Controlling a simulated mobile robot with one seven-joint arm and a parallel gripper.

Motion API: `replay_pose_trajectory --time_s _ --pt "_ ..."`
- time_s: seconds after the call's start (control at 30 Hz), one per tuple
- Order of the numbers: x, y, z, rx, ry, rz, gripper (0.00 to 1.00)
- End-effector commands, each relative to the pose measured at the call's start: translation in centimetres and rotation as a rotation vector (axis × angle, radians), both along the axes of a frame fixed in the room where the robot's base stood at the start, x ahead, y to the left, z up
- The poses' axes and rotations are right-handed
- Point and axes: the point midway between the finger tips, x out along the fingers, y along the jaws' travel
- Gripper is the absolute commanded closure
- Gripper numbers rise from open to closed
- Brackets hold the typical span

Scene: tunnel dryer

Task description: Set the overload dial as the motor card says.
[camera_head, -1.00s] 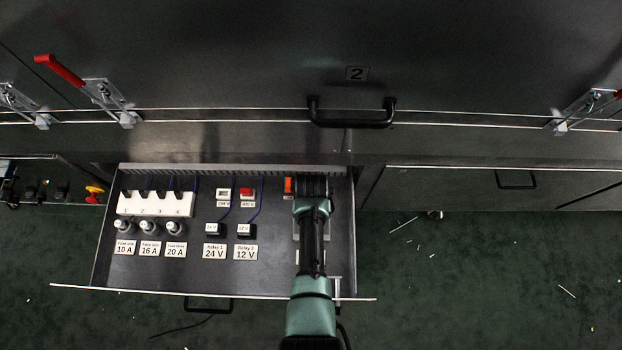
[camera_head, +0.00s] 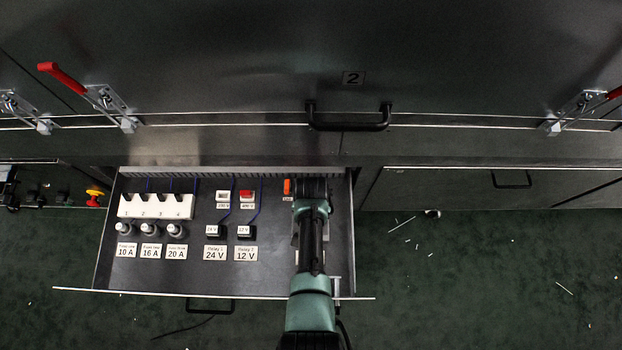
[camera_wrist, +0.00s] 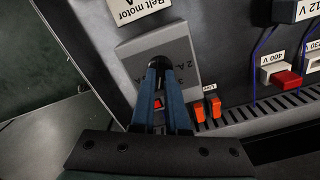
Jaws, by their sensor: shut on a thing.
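The grey overload block (camera_wrist: 130,56) is in the wrist view, with a few marks ending in "A" on its face beside the fingers. My gripper (camera_wrist: 162,64) is shut on the dial on this block; its fingers hide the dial and most of the scale, so I cannot read the setting. A motor card (camera_wrist: 136,8) above the block reads "Belt motor" and a letter "A"; its number is cut off by the frame edge. In the head view my gripper (camera_head: 312,188) covers the block at the right of the open drawer.
Orange switches (camera_wrist: 198,112) sit right beside the fingers. The drawer (camera_head: 270,275) also holds a white fuse block (camera_head: 155,206), fuses labelled 10, 16 and 20 A, and relays labelled 24 V and 12 V. A door handle (camera_head: 349,122) juts out behind the arm.

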Motion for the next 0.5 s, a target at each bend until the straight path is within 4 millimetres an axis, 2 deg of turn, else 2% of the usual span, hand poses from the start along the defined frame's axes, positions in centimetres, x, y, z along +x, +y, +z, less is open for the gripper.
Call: replay_pose_trajectory --time_s 0.23,0.27,0.4,0.5 --pt "0.11 0.0 0.04 0.0 -0.003 0.001 1.0" --pt "0.11 0.0 0.05 0.0 -0.003 0.001 0.82" --pt "0.09 0.0 0.04 0.0 -0.002 0.002 0.57" --pt "0.07 0.0 0.02 -0.001 -0.002 0.002 0.57"
